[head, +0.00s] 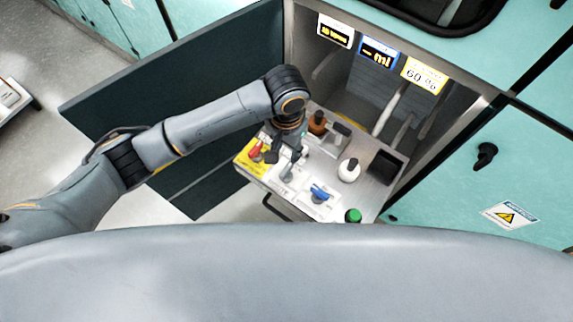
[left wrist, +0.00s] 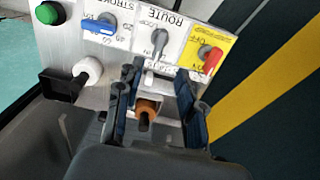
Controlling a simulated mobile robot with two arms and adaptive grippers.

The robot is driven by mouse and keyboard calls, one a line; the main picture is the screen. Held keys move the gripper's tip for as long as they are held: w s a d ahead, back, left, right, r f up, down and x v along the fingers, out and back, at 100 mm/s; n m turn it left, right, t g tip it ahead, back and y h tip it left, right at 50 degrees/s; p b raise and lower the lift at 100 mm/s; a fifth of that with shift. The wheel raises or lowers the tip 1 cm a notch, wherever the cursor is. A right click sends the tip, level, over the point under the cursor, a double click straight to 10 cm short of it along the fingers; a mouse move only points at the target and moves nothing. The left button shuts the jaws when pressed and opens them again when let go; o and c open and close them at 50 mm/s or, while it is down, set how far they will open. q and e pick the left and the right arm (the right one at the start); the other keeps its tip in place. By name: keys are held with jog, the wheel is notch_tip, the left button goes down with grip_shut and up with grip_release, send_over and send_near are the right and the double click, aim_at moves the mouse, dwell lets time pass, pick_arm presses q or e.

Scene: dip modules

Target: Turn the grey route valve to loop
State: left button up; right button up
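The grey route valve (left wrist: 159,41) is a small lever knob on a white plate marked ROUTE, in the left wrist view. In the head view it (head: 287,172) shows just below my gripper. Its lever runs roughly up and down in the left wrist view, tilted slightly. My left gripper (head: 284,152) is above the panel, beside the valve. In the left wrist view its two fingers (left wrist: 157,82) are spread apart with nothing gripped, and the valve lies beyond the tips. My right gripper is in neither view.
A red lever (left wrist: 212,60) on a yellow plate and a blue knob (left wrist: 98,26) flank the valve. An open dark door (head: 170,85) is at left.

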aim_at(286, 169)
pick_arm(q)
notch_tip(286, 169, down, 11)
jog(key=shift+r, duration=0.15)
grip_shut()
